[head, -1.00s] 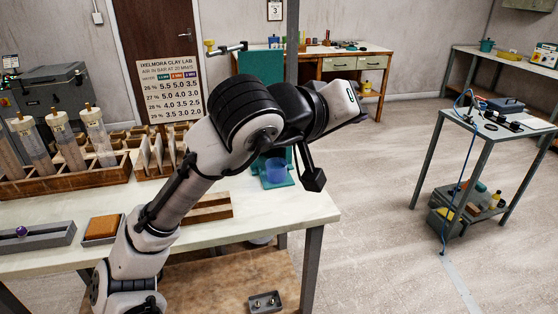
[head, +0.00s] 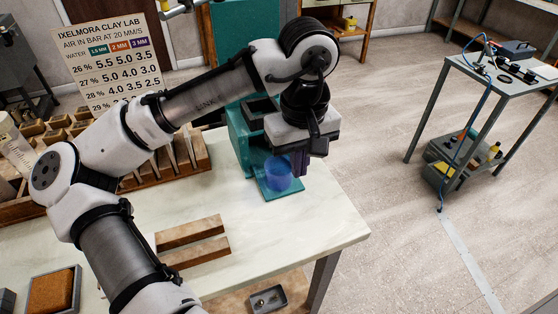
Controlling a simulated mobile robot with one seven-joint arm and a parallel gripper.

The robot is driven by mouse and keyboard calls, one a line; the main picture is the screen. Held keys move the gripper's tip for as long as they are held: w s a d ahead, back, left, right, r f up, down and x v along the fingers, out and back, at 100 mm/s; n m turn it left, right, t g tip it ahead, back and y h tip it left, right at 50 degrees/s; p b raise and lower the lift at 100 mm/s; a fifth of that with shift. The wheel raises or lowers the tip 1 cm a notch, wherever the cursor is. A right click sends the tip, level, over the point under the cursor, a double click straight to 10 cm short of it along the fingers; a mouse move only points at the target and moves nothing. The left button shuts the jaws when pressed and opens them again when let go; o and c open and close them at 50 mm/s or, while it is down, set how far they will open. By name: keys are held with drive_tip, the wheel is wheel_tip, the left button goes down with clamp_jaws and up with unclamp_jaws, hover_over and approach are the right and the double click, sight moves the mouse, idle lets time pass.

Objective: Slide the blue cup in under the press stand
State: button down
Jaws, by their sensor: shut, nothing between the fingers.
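The blue cup (head: 278,178) stands upright on the teal base plate of the press stand (head: 237,140), near the table's right edge. The stand's column rises behind and left of the cup, and my arm hides part of its upper portion. My gripper (head: 301,170) points down just right of the cup, at about the height of its rim. It is shut and empty. I cannot tell whether the fingers touch the cup's side.
A wooden rack (head: 185,158) with upright slats stands left of the press. A chart board (head: 105,50) stands behind. The table front between bars and cup is clear.

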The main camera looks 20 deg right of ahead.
sight(282, 171)
wheel_tip(282, 171, down, 10)
drive_tip(key=shift+w+r+p, duration=0.1)
drive_tip(key=shift+p, duration=0.55)
drive_tip(key=w+p, duration=0.1)
drive_tip(key=w, duration=0.1)
drive_tip(key=shift+w+r, duration=0.1)
drive_tip(key=shift+w, duration=0.85)
drive_tip(key=shift+w+a+p, duration=0.1)
drive_tip(key=shift+w+p, duration=0.3)
drive_tip(key=shift+w, duration=1.5)
